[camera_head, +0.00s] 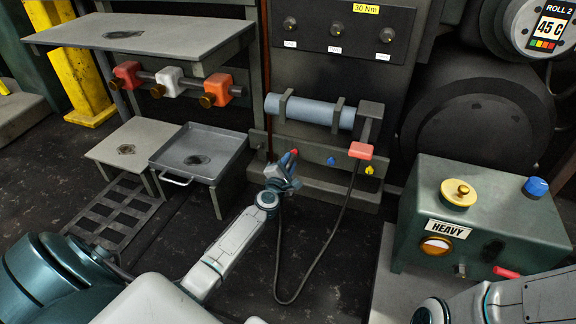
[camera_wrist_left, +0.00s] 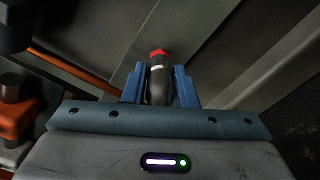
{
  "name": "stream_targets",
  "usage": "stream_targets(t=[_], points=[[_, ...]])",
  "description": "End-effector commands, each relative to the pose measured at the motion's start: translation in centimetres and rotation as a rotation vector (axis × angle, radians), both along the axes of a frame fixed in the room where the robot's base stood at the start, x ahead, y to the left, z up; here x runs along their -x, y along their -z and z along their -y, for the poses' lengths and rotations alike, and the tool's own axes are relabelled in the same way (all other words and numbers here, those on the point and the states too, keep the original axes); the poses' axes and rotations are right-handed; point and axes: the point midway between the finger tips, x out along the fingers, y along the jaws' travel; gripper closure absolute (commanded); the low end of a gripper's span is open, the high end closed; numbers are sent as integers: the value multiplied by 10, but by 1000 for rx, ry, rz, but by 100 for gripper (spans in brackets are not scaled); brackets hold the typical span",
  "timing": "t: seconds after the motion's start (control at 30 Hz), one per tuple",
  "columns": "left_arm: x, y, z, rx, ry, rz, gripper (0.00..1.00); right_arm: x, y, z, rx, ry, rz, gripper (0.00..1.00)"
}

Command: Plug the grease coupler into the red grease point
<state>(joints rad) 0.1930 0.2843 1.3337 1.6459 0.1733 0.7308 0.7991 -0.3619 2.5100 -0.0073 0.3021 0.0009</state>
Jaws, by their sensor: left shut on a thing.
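My left gripper (camera_head: 287,168) is shut on the grease coupler (camera_wrist_left: 157,85), a dark cylinder with a pale ring near its front end, seen between blue fingers in the left wrist view. The red grease point (camera_head: 294,152) is at the left of a row on the grey rail, right at my fingertips. In the left wrist view the red grease point (camera_wrist_left: 158,52) shows straight beyond the coupler's pale ring. The two look lined up and very close; I cannot tell whether they are joined. My right gripper is out of view; only its arm shows at lower right.
A blue grease point (camera_head: 331,160) and a yellow one (camera_head: 370,170) sit further right on the rail. A black hose (camera_head: 312,262) loops from my left gripper to a red block (camera_head: 361,150). A green control box (camera_head: 480,215) stands at right, a grey tray (camera_head: 200,152) at left.

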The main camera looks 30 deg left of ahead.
Motion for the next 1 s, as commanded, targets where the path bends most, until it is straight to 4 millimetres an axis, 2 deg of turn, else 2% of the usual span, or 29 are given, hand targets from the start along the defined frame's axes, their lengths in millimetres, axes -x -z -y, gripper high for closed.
stream_targets(t=[0.43, 0.47, 0.57, 0.77, 0.87, 1.0], points=[[-8, -1, -2, -1, 0, 1, 100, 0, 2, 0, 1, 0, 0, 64], [-8, -1, -2, 0, 0, 1, 71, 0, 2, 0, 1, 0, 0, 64], [-8, -1, -2, 0, 0, 1, 51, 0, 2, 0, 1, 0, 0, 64], [-7, 0, -2, 0, 0, 0, 49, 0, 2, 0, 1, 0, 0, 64], [-7, 0, -2, 0, 1, -1, 35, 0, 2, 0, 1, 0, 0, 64], [-7, 0, -2, 0, 1, -1, 35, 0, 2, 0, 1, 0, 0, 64]])
